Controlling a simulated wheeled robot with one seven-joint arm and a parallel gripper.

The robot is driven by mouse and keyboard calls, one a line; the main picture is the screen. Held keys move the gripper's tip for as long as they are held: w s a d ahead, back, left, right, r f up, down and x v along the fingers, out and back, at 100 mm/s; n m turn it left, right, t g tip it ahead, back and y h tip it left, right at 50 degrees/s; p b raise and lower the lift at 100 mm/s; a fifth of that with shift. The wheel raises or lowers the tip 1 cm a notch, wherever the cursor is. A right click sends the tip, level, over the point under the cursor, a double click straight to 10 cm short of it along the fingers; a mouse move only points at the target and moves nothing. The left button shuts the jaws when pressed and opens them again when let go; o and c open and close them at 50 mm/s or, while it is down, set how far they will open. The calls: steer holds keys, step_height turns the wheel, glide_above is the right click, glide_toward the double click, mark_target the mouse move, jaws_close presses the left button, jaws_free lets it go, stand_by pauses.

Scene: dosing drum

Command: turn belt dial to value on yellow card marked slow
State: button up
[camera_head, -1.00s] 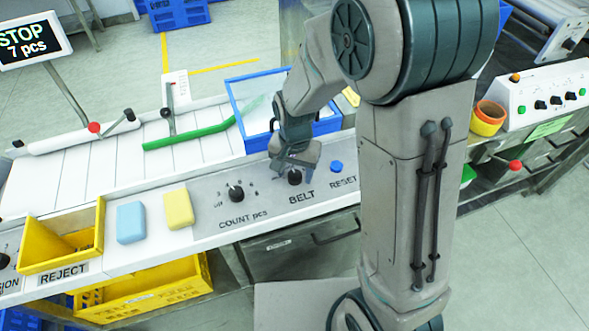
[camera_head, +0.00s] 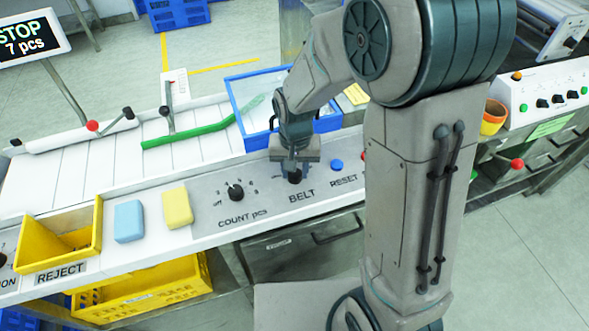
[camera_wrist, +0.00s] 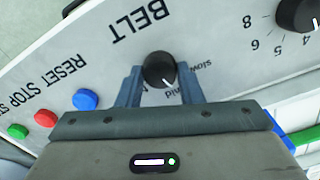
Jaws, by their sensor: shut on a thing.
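The belt dial is a black knob (camera_head: 295,177) with a white pointer line, set in the grey panel above the printed word BELT. In the wrist view the dial (camera_wrist: 159,68) sits between the two fingers of my gripper (camera_wrist: 159,88), which is shut on it. Its pointer aims towards my gripper's palm, and a partly covered "slow" label is printed beside it. In the head view my gripper (camera_head: 294,168) reaches down onto the dial from behind. A small yellow card (camera_head: 356,94) lies behind my arm; its writing is unreadable here.
The count dial (camera_head: 236,190) is to the left, also at the wrist view's upper right (camera_wrist: 298,14). The blue reset button (camera_head: 337,165) is to the right. A blue bin (camera_head: 240,122) stands behind my gripper. Blue (camera_head: 129,221) and yellow (camera_head: 177,208) blocks lie on the left.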

steer(key=n, duration=0.4)
steer(key=shift+n+b, duration=0.3)
steer(key=shift+n, duration=2)
steer(key=o, duration=1)
steer(key=shift+c, duration=0.2)
step_height(320, 180, up, 14)
steer(key=s+d+m+t, duration=0.2)
steer(key=s+d+m, duration=0.5)
steer(key=s+d, duration=0.5)
steer(key=shift+s+r+m+t, duration=0.3)
steer(key=shift+m+t, duration=0.1)
